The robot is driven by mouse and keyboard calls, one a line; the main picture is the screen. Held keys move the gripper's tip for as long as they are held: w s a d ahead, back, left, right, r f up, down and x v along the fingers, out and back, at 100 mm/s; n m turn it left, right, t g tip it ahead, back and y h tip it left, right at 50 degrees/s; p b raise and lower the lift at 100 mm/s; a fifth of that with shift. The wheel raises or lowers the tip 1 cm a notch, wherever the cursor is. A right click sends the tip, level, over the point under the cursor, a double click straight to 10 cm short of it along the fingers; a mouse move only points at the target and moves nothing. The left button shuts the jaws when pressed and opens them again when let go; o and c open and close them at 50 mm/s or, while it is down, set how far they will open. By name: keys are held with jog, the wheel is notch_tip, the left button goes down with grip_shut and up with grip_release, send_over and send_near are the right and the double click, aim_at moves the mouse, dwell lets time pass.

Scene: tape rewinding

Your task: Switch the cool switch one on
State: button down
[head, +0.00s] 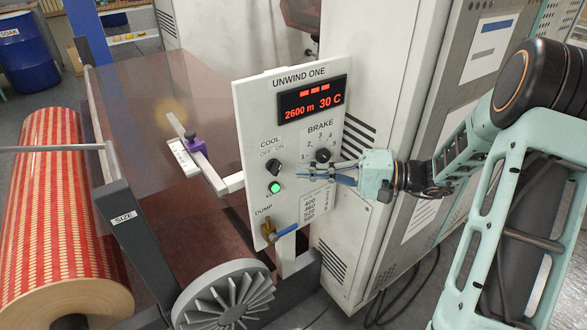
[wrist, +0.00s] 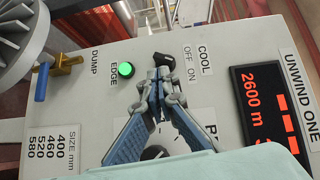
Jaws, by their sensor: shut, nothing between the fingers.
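The panel labelled UNWIND ONE (head: 247,110) carries the black COOL switch (head: 274,166), a rotary knob below the OFF and ON labels. In the wrist view the COOL switch (wrist: 163,59) lies just beyond my fingertips, its lower part partly hidden by them. I cannot tell clearly whether it points to OFF or ON. My gripper (head: 290,170) reaches in from the right, in front of the panel. In the wrist view my gripper (wrist: 158,80) is shut and empty, its fingertips beside the switch; I cannot tell if they touch it.
A lit green EDGE button (head: 275,187) sits below the switch. A brass DUMP valve with a blue handle (head: 287,230) juts out at the panel's bottom. A red display (head: 312,100) is above.

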jog(key=v, duration=0.8)
jog(key=shift+d+f, duration=0.15)
jog(key=shift+d, duration=0.1)
jog(key=shift+f, duration=0.1)
